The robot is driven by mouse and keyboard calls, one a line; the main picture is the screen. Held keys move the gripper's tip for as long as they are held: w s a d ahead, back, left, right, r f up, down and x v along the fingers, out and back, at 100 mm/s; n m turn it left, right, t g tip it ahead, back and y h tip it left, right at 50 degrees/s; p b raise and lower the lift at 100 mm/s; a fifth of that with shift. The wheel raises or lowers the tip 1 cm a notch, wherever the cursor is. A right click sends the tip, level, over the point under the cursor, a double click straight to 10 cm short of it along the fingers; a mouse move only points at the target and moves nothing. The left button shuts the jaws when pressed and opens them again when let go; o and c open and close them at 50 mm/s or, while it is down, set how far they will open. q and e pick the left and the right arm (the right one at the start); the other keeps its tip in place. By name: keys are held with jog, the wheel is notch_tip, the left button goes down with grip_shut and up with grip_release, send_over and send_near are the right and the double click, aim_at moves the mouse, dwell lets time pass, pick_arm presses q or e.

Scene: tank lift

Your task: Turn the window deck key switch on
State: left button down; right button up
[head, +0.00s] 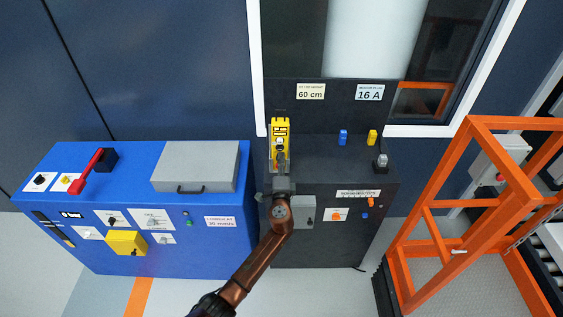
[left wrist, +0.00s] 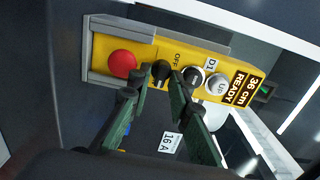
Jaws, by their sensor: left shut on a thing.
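The yellow control panel (head: 280,128) stands upright on the dark deck below the window; it also shows in the left wrist view (left wrist: 140,37). My left gripper (head: 281,162) is at the panel's front. In the left wrist view its green fingers (left wrist: 160,74) are shut on the key switch, one tip on each side. The fingers partly cover the switch, and I cannot read which way it points.
A blue cabinet (head: 190,250) with a red lever (head: 88,172) and a grey lid box (head: 196,165) stands to the left. An orange frame (head: 430,225) stands right. On the dark deck (head: 330,150) are a blue plug (head: 343,136) and a yellow plug (head: 372,137).

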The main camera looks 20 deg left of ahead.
pick_arm(q)
jog(key=shift+f, duration=0.1)
jog(key=c, duration=2)
grip_release()
jog(key=shift+c, duration=0.2)
jog(key=v, duration=0.8)
